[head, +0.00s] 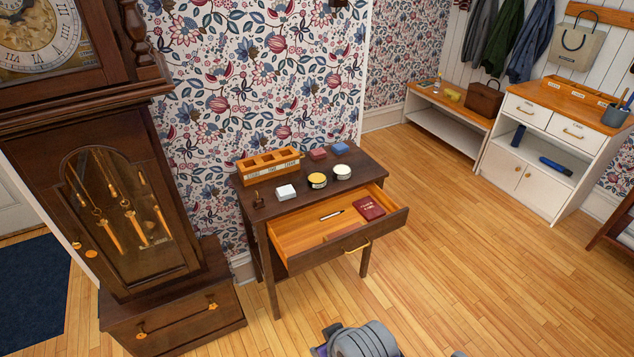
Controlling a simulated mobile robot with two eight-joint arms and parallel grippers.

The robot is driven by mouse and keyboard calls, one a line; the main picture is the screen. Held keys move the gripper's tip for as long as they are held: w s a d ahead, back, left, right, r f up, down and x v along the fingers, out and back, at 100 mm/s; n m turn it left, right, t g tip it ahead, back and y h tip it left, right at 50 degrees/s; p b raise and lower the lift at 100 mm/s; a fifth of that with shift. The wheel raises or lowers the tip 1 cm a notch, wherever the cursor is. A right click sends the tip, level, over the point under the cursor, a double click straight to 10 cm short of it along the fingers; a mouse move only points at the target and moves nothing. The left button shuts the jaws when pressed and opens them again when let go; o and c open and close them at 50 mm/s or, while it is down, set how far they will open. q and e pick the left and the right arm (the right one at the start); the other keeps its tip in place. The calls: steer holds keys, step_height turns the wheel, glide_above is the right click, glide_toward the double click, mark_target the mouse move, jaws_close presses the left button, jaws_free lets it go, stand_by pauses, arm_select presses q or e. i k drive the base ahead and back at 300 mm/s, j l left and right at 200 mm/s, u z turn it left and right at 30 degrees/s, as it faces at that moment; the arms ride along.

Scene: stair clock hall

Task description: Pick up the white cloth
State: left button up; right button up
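A small white folded square, which looks like the white cloth (286,192), lies on top of the dark side table (339,162). It is near the front left of the tabletop, just in front of the wooden compartment box and left of a yellow-lidded tin. Nothing touches or covers it. Neither of my grippers can be made out. Only grey parts of my own body show at the bottom edge, well below and apart from the table.
A wooden compartment box (270,166), yellow-lidded tin (317,181), white-lidded tin (342,172), and red (318,154) and blue (340,148) folded pieces share the tabletop. The open drawer (384,232) juts forward, holding a red book (369,208). A tall clock (125,180) stands left.

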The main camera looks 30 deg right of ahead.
mark_target(285, 192)
steer(key=i+l, duration=0.35)
steer(key=i, duration=0.2)
steer(key=i+l, duration=0.4)
steer(key=i, duration=0.15)
steer(key=i+l, duration=0.35)
steer(key=i, duration=0.15)
steer(key=z, duration=0.05)
